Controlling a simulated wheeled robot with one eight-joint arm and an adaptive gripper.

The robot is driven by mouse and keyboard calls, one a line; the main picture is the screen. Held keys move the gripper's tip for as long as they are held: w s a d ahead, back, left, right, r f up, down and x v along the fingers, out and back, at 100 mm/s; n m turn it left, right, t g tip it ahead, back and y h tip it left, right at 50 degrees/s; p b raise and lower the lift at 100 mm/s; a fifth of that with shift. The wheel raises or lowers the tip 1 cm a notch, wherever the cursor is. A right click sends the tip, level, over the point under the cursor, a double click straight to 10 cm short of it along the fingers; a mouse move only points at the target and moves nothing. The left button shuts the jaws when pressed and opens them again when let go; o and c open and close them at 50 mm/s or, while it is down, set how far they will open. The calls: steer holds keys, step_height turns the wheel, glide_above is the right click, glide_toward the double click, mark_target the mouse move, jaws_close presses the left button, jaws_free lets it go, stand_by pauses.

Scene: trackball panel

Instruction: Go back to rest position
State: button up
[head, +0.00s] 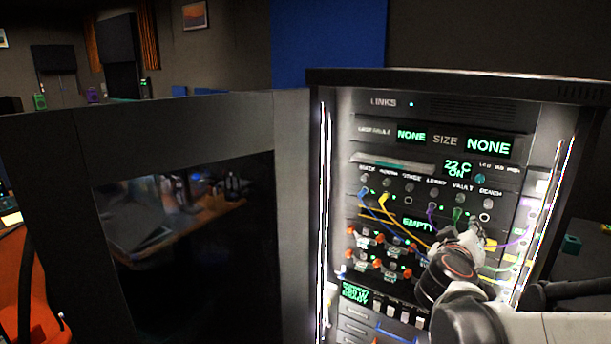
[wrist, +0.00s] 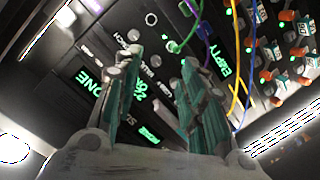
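My gripper (wrist: 158,88) shows in the wrist view with its two teal-padded fingers apart and nothing between them. In the head view my gripper (head: 470,236) is in front of the right part of the rack panel (head: 420,170), close to the green cable plug (head: 458,214) under the VAULT label. My arm comes in from the lower right and hides the lower right of the panel. I cannot tell whether the fingers touch the panel. The displays read NONE, NONE, 22 C ON and EMPTY.
The open cabinet door (head: 190,140) with a dark window fills the left. Blue, yellow, purple and green cables hang across the panel. Orange switches (head: 378,266) sit in rows at its lower left. The cabinet's right side wall (head: 560,180) stands close to my arm.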

steer(key=s+a+f+g+y, duration=0.3)
steer(key=s+a, duration=0.5)
steer(key=s, duration=0.3)
steer(key=s+a+f+g+y, duration=0.2)
steer(key=s+a+f+y, duration=0.4)
steer(key=s, duration=0.5)
steer(key=shift+a+g+y, duration=0.3)
steer(key=shift+a+g, duration=0.1)
steer(key=shift+a, duration=0.8)
steer(key=shift+f, duration=0.1)
